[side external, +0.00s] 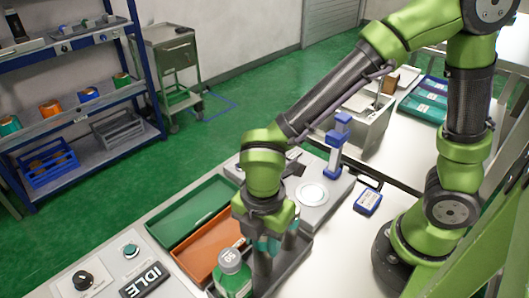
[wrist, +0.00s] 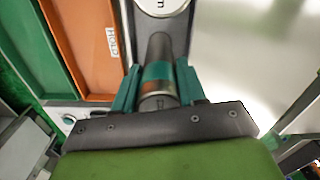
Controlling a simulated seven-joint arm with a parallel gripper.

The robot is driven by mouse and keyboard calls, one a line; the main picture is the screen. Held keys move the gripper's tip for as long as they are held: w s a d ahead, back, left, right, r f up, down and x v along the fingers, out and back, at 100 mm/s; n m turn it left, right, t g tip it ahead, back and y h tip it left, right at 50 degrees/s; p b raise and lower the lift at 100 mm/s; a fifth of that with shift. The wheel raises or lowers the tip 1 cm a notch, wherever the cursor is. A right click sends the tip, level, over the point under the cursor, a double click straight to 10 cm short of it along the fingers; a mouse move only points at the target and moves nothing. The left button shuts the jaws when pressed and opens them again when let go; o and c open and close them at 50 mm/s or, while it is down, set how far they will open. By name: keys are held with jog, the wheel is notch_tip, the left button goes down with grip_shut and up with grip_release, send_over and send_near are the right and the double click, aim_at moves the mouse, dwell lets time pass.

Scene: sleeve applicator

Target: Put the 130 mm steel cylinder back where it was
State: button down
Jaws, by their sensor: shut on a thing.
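The steel cylinder (wrist: 158,52) is grey with a teal band and stands between the teal fingers of my gripper (wrist: 157,88) in the wrist view. The fingers are shut on it from both sides. In the side external view my gripper (side external: 275,245) points down over the bench, right of the orange tray, and the cylinder is mostly hidden by the fingers and a bottle. I cannot tell whether its lower end touches a surface.
An orange tray (side external: 205,250) and a green tray (side external: 190,222) lie left. Behind are a round pale plate (side external: 312,194) and a blue-and-white post (side external: 337,140). A blue device (side external: 367,202) lies right. An IDLE display (side external: 146,281) is at front left.

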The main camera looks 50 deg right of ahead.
jog(key=c, duration=0.6)
grip_release()
jog(key=shift+c, duration=0.2)
notch_tip(320, 180, up, 12)
jog(key=shift+f, duration=0.1)
jog(key=shift+w+d+r+m, duration=0.1)
jog(key=shift+d+r+m, duration=0.1)
jog(key=shift+d+m, duration=0.1)
jog(key=d+r+m+t+y, duration=0.1)
jog(key=d+m+t, duration=0.2)
jog(key=d+m, duration=0.6)
jog(key=d+r+m+t+y, duration=0.1)
jog(key=d+m+t, duration=0.3)
jog(key=d+m, duration=0.5)
jog(key=r+m, duration=0.1)
jog(key=m, duration=0.4)
jog(key=shift+r+m, duration=0.3)
jog(key=shift+m, duration=0.1)
jog(key=shift+w+d, duration=0.1)
